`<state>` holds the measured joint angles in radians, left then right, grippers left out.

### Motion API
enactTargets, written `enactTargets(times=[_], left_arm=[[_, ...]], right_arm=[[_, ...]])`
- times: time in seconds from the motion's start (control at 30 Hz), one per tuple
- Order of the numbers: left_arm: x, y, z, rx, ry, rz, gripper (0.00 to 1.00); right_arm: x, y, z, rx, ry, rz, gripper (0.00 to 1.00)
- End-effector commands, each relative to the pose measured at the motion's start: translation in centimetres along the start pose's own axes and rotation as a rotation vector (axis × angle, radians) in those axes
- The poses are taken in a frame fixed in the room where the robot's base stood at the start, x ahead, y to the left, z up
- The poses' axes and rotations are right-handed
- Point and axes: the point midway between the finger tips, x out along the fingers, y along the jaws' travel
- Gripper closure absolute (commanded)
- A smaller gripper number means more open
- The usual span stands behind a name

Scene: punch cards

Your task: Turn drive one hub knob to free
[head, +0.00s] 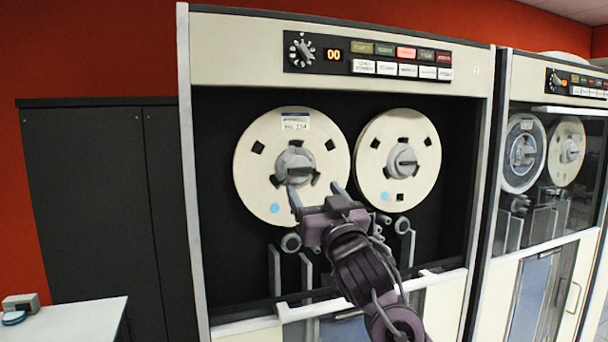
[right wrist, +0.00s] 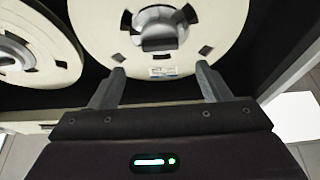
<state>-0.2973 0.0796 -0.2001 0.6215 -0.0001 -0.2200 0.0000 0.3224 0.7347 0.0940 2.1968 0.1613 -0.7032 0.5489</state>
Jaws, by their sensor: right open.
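The drive (head: 340,69) in the middle has two cream reels behind its open front. The left reel (head: 255,150) carries a white and blue label (head: 295,121) and a grey hub knob (head: 295,160) at its centre. My right gripper (head: 316,188) is in front of this reel's lower part, fingers open and empty, just below the knob in the picture. In the right wrist view, which looks upside down, the knob (right wrist: 158,28) lies beyond and between the open fingertips, apart from them. Depth to the knob is hard to judge. My left gripper is not in view.
The right reel (head: 422,150) has its own grey hub (head: 402,162). Rollers and guide posts (head: 275,270) stand below the reels. A second drive (head: 540,160) is at the right. A dark cabinet (head: 90,200) and a white table (head: 75,318) are at the left.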

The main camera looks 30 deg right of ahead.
Motion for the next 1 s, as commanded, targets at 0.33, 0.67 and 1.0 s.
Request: enactTargets(times=[0.33,0.67,1.0], left_arm=[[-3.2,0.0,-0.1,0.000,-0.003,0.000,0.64],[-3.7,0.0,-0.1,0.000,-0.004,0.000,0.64],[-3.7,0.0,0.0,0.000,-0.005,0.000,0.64]], right_arm=[[5.6,0.0,-0.3,-0.001,-0.003,0.001,0.29],[7.0,0.0,0.1,-0.001,-0.003,0.001,0.29],[7.0,0.0,0.1,-0.001,-0.004,0.001,0.57]])
